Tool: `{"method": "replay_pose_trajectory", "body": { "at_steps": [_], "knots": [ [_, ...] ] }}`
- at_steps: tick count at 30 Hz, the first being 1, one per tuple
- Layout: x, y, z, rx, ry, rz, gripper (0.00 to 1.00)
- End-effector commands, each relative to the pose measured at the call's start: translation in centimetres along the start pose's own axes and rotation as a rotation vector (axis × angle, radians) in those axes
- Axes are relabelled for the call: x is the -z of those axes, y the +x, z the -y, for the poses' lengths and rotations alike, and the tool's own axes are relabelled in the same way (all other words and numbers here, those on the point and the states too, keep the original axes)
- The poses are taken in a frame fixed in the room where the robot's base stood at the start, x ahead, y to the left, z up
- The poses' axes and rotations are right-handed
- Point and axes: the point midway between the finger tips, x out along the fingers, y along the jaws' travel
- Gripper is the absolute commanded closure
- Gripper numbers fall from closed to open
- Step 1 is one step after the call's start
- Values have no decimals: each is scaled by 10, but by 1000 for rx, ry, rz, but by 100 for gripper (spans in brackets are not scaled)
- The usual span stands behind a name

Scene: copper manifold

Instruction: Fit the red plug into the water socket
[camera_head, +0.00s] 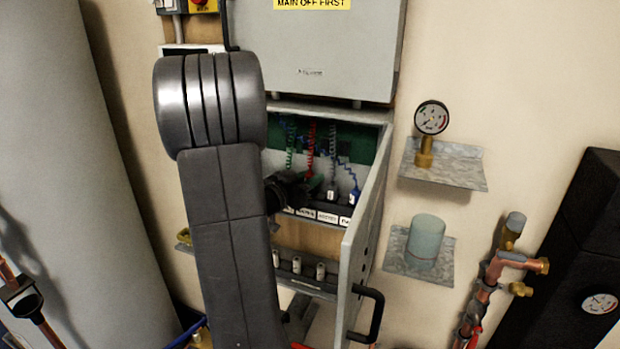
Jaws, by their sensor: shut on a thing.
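An open grey cabinet (372,205) holds coiled cords in green, red and blue. The red cord (310,140) runs down to my gripper (308,187), which is inside the cabinet, dark and partly hidden behind my arm. The gripper is shut at the lower end of the red cord; the red plug itself is hidden in the jaws. Two grey plugs on blue cords (332,193) stand to the right of the gripper, above a row of labels (327,217). Several pale cylindrical sockets (297,265) sit on a lower rail; I cannot read which is water.
The cabinet's side wall and black handle (367,314) stand close on the right. A large grey cylinder (75,150) fills the left.

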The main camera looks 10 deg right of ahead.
Motion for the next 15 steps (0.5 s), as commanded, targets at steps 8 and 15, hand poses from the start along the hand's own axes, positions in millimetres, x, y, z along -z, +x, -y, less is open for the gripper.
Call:
{"method": "replay_pose_trajectory", "body": {
  "at_steps": [8, 15],
  "knots": [
    [-3, 0, 0, 0, 0, 0, 98],
    [-8, 0, 0, 0, 0, 0, 98]
  ]
}}
